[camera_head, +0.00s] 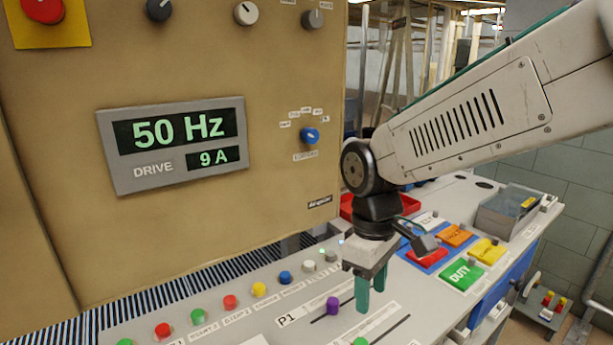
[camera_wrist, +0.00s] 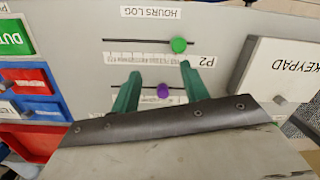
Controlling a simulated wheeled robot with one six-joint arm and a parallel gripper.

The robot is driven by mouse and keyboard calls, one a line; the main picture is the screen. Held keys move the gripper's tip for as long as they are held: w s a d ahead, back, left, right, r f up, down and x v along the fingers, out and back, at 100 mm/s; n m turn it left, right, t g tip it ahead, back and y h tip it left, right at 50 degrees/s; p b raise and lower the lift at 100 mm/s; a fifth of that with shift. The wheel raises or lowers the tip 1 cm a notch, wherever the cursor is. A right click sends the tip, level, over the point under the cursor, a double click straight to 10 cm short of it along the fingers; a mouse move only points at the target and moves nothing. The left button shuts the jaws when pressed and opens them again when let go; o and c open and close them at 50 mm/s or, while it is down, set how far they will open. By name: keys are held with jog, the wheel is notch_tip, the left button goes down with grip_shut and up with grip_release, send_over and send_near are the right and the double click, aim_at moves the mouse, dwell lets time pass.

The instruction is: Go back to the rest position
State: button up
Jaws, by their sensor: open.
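My gripper (camera_head: 371,292) points down over the sloping control desk (camera_head: 262,322), with its two green fingers apart and nothing between the tips. It stands just right of a purple slider knob (camera_head: 333,306) on the slot by the P1 label. In the wrist view, the fingers (camera_wrist: 160,74) frame the purple knob (camera_wrist: 163,91), and a green slider knob (camera_wrist: 179,45) on a second slot lies past the tips. I cannot tell whether the fingertips touch the desk. The green knob also shows at the head view's bottom edge (camera_head: 361,341).
A tan cabinet (camera_head: 240,215) with a 50 Hz drive display (camera_head: 175,143) rises behind the desk. Several coloured buttons (camera_head: 230,302) line the desk's back. Coloured trays and cards, including a green DUTY card (camera_head: 461,275), lie to the right. A keypad block (camera_wrist: 285,70) stands right in the wrist view.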

jog(key=s+d+r+m+t, duration=0.1)
jog(key=s+d+r+m, duration=0.1)
jog(key=s+d+m, duration=0.3)
jog(key=s+d+r+m+t, duration=0.1)
jog(key=s+d+r+m, duration=0.2)
jog(key=s+d, duration=0.7)
jog(key=shift+d+m+y, duration=0.15)
jog(key=shift+m+y, duration=0.15)
jog(key=shift+m, duration=0.7)
